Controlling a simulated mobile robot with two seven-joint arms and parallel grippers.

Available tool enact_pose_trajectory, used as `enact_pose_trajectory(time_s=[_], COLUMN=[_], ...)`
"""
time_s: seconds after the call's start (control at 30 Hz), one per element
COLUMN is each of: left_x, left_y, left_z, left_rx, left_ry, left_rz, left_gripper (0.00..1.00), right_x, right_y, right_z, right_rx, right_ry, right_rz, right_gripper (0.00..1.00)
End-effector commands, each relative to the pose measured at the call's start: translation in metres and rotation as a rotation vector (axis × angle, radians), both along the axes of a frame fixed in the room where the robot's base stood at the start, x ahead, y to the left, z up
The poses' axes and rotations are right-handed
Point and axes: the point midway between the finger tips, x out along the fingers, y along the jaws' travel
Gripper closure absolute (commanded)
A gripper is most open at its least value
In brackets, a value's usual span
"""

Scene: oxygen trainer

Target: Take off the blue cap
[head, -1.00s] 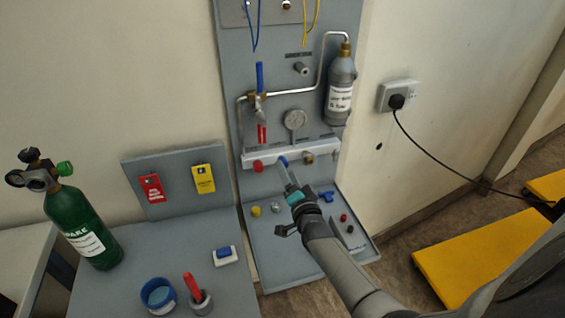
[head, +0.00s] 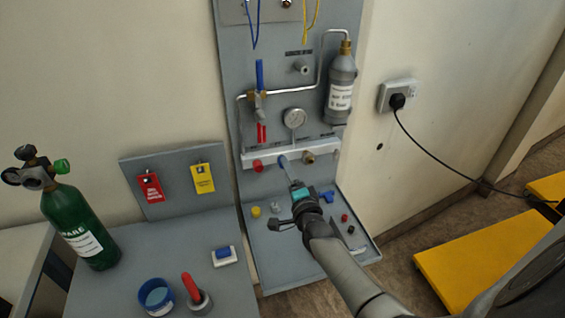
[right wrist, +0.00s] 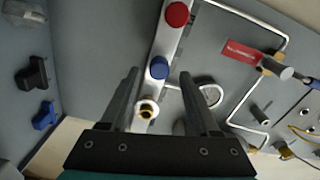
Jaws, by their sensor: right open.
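The blue cap (head: 281,159) sits on the white horizontal bar (head: 325,150) of the panel, between a red cap and a bare brass port. In the head view it is mostly hidden by my right gripper (head: 286,168). In the right wrist view the blue cap (right wrist: 158,68) lies between the tips of my open right gripper (right wrist: 158,76), as seen along the fingers. A gap shows on both sides, and I cannot tell how far the tips are from it in depth. My left gripper is not in view.
The red cap (head: 258,165) and brass port (head: 309,157) flank the blue cap closely. A gauge (head: 294,118) and grey bottle (head: 341,88) are above. Below is a grey tray (head: 262,277) with small loose parts. A green cylinder (head: 78,225) stands at left.

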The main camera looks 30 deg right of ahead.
Motion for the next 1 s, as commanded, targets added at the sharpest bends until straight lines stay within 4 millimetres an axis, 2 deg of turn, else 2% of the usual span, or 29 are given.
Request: enact_pose_trajectory(time_s=[0.17,0.47,0.7,1.0], left_x=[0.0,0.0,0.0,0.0], left_y=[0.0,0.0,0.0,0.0], left_z=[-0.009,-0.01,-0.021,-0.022], left_rx=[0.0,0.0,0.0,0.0], left_ry=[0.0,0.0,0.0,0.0], left_rz=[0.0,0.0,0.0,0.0], left_gripper=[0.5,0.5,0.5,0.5], right_x=[0.0,0.0,0.0,0.0], right_y=[0.0,0.0,0.0,0.0], right_z=[-0.003,-0.001,-0.002,-0.001], right_rx=[0.186,0.221,0.481,0.523], right_ry=[-0.043,-0.053,-0.116,-0.126], right_rz=[0.001,0.001,0.0,0.0], right_gripper=[0.38,0.38,0.38,0.38])
